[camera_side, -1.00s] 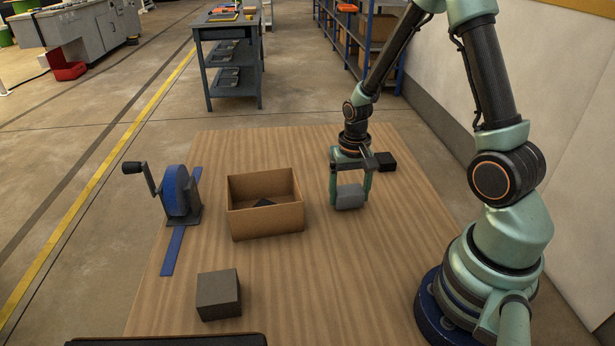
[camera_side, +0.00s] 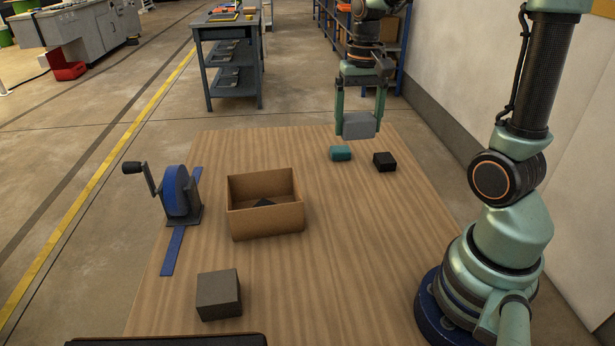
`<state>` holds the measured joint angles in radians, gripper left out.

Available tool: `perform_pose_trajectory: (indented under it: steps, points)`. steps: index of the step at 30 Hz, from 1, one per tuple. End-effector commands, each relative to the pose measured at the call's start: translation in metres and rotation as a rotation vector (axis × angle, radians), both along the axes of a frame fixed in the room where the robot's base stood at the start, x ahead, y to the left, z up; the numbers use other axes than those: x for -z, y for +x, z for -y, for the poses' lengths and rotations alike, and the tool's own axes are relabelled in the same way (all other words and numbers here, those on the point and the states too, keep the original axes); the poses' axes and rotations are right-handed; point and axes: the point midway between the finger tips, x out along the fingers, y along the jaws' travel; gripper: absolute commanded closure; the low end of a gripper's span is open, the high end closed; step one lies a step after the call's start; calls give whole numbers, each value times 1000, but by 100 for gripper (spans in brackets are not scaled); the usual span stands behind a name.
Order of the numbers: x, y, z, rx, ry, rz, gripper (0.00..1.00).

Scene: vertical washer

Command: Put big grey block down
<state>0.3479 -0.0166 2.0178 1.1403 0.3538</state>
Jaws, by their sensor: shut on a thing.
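My gripper (camera_side: 360,122) is shut on a grey block (camera_side: 358,127), with one finger on each side of it. The block is held level in the air above the far right part of the table, clear of the wood as far as I can see. A second, darker grey block (camera_side: 218,294) rests on the table at the near left.
An open cardboard box (camera_side: 265,222) holds something dark. A blue crank wheel (camera_side: 177,190) stands left. The table's middle right is clear.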

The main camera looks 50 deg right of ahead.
Motion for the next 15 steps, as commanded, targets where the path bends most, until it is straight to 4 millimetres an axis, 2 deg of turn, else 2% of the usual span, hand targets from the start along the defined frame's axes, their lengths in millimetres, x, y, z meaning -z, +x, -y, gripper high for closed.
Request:
perform_pose_trajectory:
  steps: [5, 9, 15]
  points:
    - [-5, -18, 36, 28, -1, 1, 77]
    - [-5, -46, 75, 53, -1, 1, 77]
    - [-6, -86, 118, 77, -1, 1, 77]
